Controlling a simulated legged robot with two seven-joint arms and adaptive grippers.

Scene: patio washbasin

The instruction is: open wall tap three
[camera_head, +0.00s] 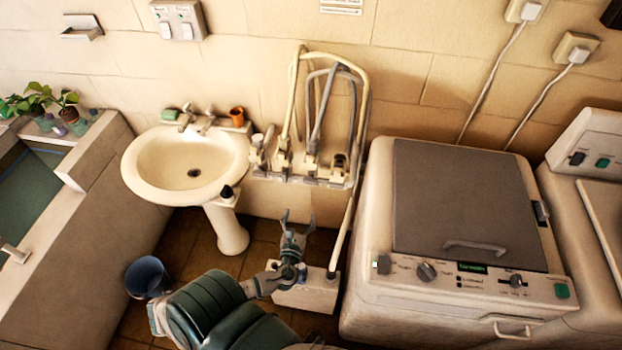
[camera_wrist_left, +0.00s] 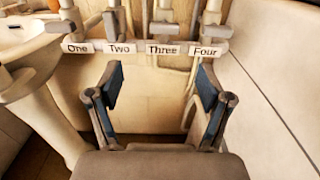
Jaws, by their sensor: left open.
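A row of wall taps shows in the head view between the basin and the washing machine. In the left wrist view, labels below them read One, Two, Three and Four. Wall tap three (camera_wrist_left: 164,22) stands above the label Three (camera_wrist_left: 163,49), second from the right; in the head view it (camera_head: 311,163) has a grey hose rising from it. My left gripper (camera_head: 297,218) is open and empty, below and in front of the row. In the wrist view its fingers (camera_wrist_left: 160,80) lie either side below label Three, apart from the tap. My right gripper is not seen.
A white washbasin (camera_head: 150,187) stands left of the taps. A top-loading washing machine (camera_head: 385,260) stands close on the right. Hoses (camera_head: 365,100) loop above the taps. A blue bucket (camera_head: 147,276) and a pale box (camera_head: 310,293) are on the floor.

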